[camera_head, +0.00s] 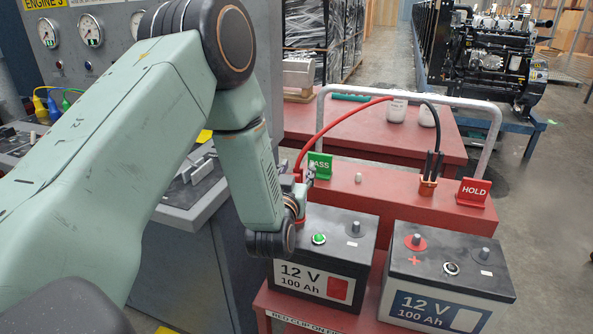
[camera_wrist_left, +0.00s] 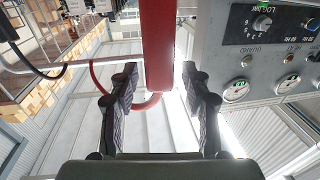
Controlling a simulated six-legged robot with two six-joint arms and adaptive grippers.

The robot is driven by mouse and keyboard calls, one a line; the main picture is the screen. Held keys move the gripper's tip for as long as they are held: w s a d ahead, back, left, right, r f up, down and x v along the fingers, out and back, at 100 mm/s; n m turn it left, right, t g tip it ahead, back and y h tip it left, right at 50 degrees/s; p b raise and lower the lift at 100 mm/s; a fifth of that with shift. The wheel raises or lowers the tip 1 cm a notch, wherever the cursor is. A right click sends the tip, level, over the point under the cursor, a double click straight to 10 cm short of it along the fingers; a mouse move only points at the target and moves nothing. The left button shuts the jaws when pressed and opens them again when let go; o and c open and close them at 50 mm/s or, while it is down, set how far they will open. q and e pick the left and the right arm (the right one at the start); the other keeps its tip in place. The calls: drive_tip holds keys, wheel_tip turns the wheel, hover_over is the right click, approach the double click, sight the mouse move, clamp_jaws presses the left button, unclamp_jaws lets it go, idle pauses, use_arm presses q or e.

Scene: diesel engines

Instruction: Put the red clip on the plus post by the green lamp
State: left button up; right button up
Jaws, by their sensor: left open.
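The left battery (camera_head: 325,255) bears a lit green lamp (camera_head: 319,239) and a plain grey post (camera_head: 355,229). A bit of red shows at its back left corner, mostly behind my left gripper (camera_head: 299,195), so its plus post is not clear. The red clip (camera_wrist_left: 158,45) is a red bar between the spread fingers of my left gripper (camera_wrist_left: 160,78) in the left wrist view, with gaps on both sides. Its red cable (camera_head: 335,118) comes down to the gripper from the rail. Whether the clip touches the post is hidden. My right gripper is not in view.
The right battery (camera_head: 445,285) has a red-ringed plus post (camera_head: 415,242) and an unlit lamp (camera_head: 451,268). Behind stand a green PASS sign (camera_head: 320,165), a red HOLD sign (camera_head: 474,192), a black clip (camera_head: 432,166) and a grey rail (camera_head: 460,102). A gauge console (camera_head: 120,45) is at left.

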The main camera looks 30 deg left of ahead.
use_arm(q)
drive_tip(key=shift+s, duration=0.1)
drive_tip(key=v, duration=1.1)
drive_tip(key=shift+s, duration=0.4)
drive_tip(key=shift+d, duration=0.15)
drive_tip(key=shift+f, duration=0.1)
drive_tip(key=s+d+f+m+g+h, duration=0.1)
drive_tip(key=s+d+f+g+h, duration=0.25)
drive_tip(key=f, duration=0.55)
drive_tip(key=s+d+f+m+g+h, duration=0.1)
drive_tip(key=s+d+f+g+h, duration=0.1)
drive_tip(key=s+f+g, duration=0.5)
drive_tip(key=s+d+f+m+g, duration=0.1)
drive_tip(key=s+f+g, duration=0.2)
drive_tip(key=s+f, duration=0.3)
drive_tip(key=s+d+f+m+g+h, duration=0.1)
drive_tip(key=s+f, duration=0.5)
drive_tip(key=s, duration=0.6)
drive_tip(key=shift+s+d+g, duration=0.3)
drive_tip(key=shift+d+g, duration=0.45)
drive_tip(key=shift+g, duration=0.4)
